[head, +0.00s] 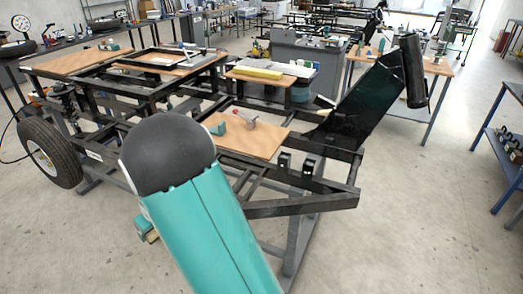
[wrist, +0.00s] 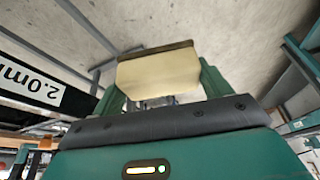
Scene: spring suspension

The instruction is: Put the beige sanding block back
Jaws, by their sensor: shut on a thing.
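The beige sanding block (wrist: 158,75) sits between the two green fingers of my gripper (wrist: 158,90) in the wrist view. It is a pale slab with a darker brown strip along its top edge. My gripper is shut on it and holds it off the surfaces, with grey floor behind. In the head view my arm's teal link and dark joint fill the lower middle. Only a small teal and tan bit of my gripper (head: 146,228) shows left of the arm, beside the dark frame; the rest is hidden.
A dark metal trailer frame (head: 300,207) lies close around my arm, with a wheel (head: 50,153) at left. A wooden board (head: 262,145) on it carries a teal block (head: 217,129) and a small tool (head: 251,123). Open floor (head: 430,220) lies at right.

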